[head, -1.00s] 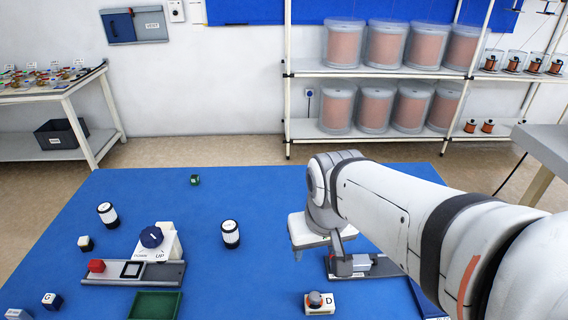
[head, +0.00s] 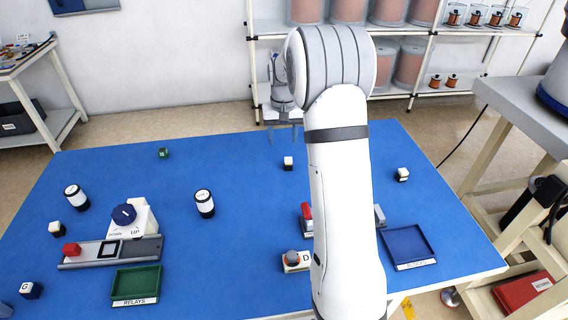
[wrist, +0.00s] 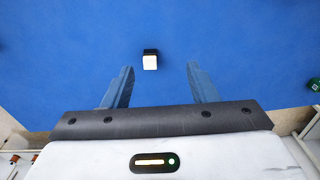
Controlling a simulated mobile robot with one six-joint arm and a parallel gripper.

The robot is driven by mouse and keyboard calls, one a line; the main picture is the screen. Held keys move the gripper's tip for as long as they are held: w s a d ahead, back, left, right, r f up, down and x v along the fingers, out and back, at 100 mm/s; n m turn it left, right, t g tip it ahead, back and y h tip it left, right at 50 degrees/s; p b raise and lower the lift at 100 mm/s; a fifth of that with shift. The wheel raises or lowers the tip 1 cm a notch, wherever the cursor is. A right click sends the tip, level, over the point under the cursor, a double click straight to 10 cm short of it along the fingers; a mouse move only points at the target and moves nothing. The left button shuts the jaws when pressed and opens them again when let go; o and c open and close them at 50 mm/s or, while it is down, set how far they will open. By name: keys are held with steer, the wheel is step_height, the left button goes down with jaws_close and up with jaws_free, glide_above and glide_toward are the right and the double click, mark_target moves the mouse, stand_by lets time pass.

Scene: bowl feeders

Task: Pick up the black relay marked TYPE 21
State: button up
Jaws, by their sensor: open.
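Several small black blocks with white tops are on the blue table; no TYPE 21 marking is legible on any of them. One black block (head: 288,163) lies near the far middle, just beyond my forearm. Others are a black block (head: 402,174) at the right and a black block (head: 55,229) at the left. My gripper (head: 283,132) is beyond the middle black block in the head view, above the table's far side. In the wrist view my gripper (wrist: 160,67) is open and empty, with a black block (wrist: 150,62) ahead, between the fingers in line of sight but apart from them.
A green tray labelled RELAYS (head: 136,285) lies at front left, a blue tray (head: 408,247) at right. A knob unit (head: 124,214), two black-and-white cylinders and a green block (head: 163,153) stand on the left half. My arm hides part of the right-hand rail.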

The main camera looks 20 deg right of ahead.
glide_above(288, 158)
steer(key=shift+m+g, duration=0.3)
steer(key=shift+m, duration=0.1)
step_height(288, 158, down, 8)
steer(key=shift+s+r, duration=0.1)
step_height(288, 158, down, 8)
steer(key=shift+r+p, duration=0.1)
steer(key=shift+p, duration=0.75)
steer(key=c, duration=1.1)
